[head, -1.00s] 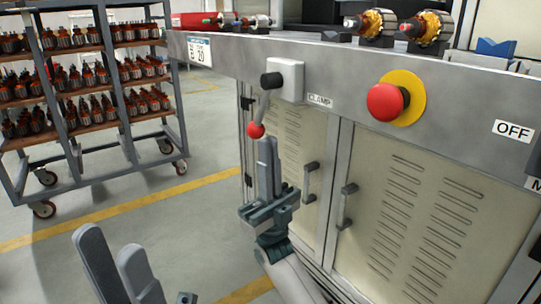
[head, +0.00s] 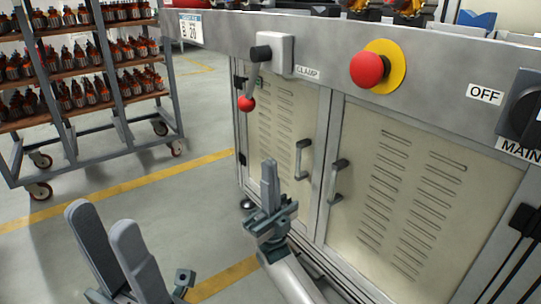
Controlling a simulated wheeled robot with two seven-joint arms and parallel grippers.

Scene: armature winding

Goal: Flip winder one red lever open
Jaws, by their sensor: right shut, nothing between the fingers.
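The clamp lever has a red ball end (head: 246,104) on a grey rod. It hangs down and slightly left from its black pivot (head: 261,52) on a grey box, beside the CLAMP label. My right gripper (head: 267,165) is below and slightly right of the ball, apart from it in the picture. Its fingers are together with nothing between them. My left gripper (head: 100,216) is at the lower left, far from the lever. Its two fingers stand apart with nothing seen between them.
The winder's front panel has a red emergency button (head: 368,69) and a dark main switch (head: 523,107) at the right. Cabinet doors with handles (head: 337,180) lie below. A shelf cart (head: 92,145) with several armatures stands at the left. Floor between is clear.

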